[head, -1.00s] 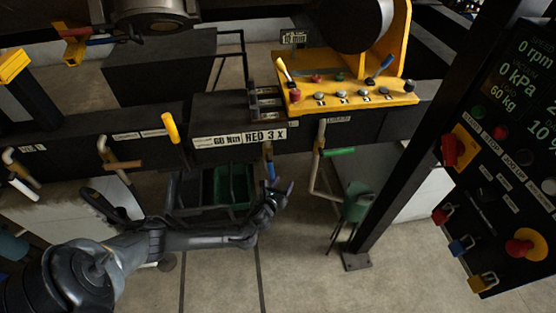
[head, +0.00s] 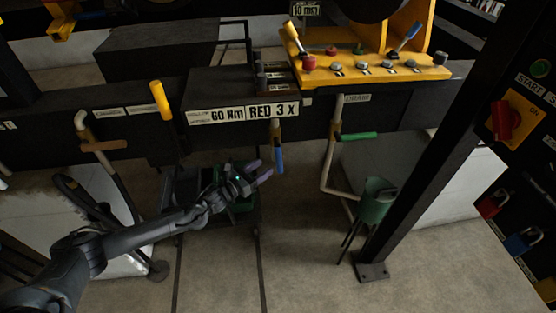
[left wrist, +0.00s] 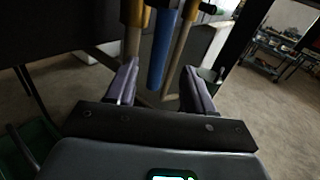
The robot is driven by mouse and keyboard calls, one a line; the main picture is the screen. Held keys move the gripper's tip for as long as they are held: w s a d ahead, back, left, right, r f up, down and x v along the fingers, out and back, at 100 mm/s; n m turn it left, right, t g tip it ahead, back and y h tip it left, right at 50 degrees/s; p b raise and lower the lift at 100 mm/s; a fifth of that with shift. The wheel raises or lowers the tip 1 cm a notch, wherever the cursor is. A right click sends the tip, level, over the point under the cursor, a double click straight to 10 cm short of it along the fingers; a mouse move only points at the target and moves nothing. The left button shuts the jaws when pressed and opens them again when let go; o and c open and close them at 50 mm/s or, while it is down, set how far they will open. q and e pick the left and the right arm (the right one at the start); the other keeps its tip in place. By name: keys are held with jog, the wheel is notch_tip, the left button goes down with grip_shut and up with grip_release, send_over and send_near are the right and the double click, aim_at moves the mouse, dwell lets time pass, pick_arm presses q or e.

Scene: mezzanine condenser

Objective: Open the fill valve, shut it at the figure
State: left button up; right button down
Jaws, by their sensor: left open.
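A valve lever with a blue grip (head: 279,158) hangs down from a short brown-and-grey pipe under the black beam. Its own label is not readable, so I cannot tell whether it is the fill valve. My left gripper (head: 263,172) is open, its purple fingertips just left of the blue grip in the head view. In the left wrist view, the blue grip (left wrist: 160,62) hangs between the two spread fingers (left wrist: 158,88); I see no finger touching it. A green-handled lever (head: 358,136) sits on a pipe to the right. My right gripper is out of view.
A yellow console (head: 370,70) with levers and knobs stands above the beam. A sign (head: 243,115) reads "60 Nm RED 3 X". A dark green can (head: 375,203) and black post (head: 430,150) stand right. A yellow handle (head: 160,100) sticks up left.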

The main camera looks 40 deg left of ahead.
aim_at(279, 157)
pick_arm(q)
jog(key=w, duration=0.3)
jog(key=w+d, duration=0.1)
jog(key=w, duration=0.2)
jog(key=w+b, duration=0.1)
jog(key=w, duration=0.2)
jog(key=shift+d, duration=0.2)
jog(key=shift+s, duration=0.1)
grip_shut()
